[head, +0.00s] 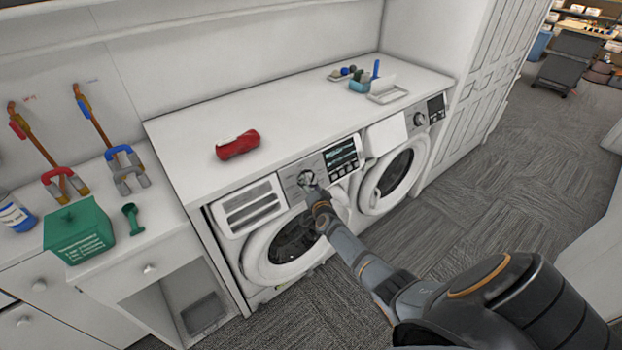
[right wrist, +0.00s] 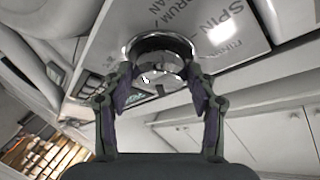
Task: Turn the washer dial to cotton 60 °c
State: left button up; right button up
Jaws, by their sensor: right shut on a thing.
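The washer dial (head: 306,179) is a round silver knob on the grey control panel of the left front-loading washer (head: 251,262). My right gripper (head: 314,192) reaches up to the panel and covers part of the dial. In the right wrist view the two fingers of my right gripper (right wrist: 160,92) sit on either side of the shiny dial (right wrist: 160,55), shut on it. Panel words such as "SPIN" and "DRUM" show beside it. I cannot read the cotton 60 °C mark or which setting the dial points to. My left gripper is not in view.
A display with buttons (head: 341,157) is right of the dial. A second machine (head: 392,182) stands to the right. A red bundle (head: 238,145) lies on the white countertop (head: 290,115). A green box (head: 78,232) stands on the left counter. Carpet floor in front is clear.

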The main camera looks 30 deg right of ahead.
jog(key=shift+m, duration=0.3)
jog(key=o, duration=1.1)
jog(key=shift+o, duration=0.2)
jog(key=v, duration=1.2)
jog(key=shift+a, duration=0.1)
